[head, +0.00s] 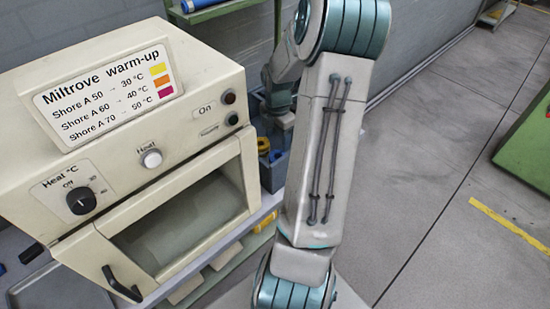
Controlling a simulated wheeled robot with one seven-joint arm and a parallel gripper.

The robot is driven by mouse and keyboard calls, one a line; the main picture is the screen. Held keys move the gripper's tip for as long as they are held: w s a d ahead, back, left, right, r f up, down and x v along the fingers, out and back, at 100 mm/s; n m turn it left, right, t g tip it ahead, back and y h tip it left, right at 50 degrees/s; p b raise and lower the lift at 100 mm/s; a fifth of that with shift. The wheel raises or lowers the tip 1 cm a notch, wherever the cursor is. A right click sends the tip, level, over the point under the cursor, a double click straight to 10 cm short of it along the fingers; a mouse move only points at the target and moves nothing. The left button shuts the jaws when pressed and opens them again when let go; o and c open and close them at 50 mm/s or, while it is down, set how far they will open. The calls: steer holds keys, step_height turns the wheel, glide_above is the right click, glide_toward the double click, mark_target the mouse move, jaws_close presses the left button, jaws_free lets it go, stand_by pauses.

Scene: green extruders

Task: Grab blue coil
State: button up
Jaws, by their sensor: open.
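A grey bin (270,178) stands right of the cream warm-up oven, partly hidden by my arm. A small blue shape (276,156), likely the blue coil, shows in its top, next to a yellow coil (263,144). My gripper (284,121) is at the far end of my arm, just above and behind the bin. It is small and largely hidden by my forearm, and its fingers are hard to make out. It looks open, with nothing seen in it. I cannot tell how close it is to the blue coil.
The cream oven (120,140) fills the left, with a dial, a black handle and a window in its front. A shelf edge (232,232) runs below it. A grey tray (62,285) lies at bottom left.

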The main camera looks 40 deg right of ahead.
mark_target(278, 157)
step_height(278, 157, down, 3)
steer(key=shift+d+f, duration=0.1)
steer(key=shift+s+f+p, duration=0.15)
steer(key=shift+f+p, duration=0.2)
steer(key=shift+f, duration=2.7)
steer(key=c, duration=0.7)
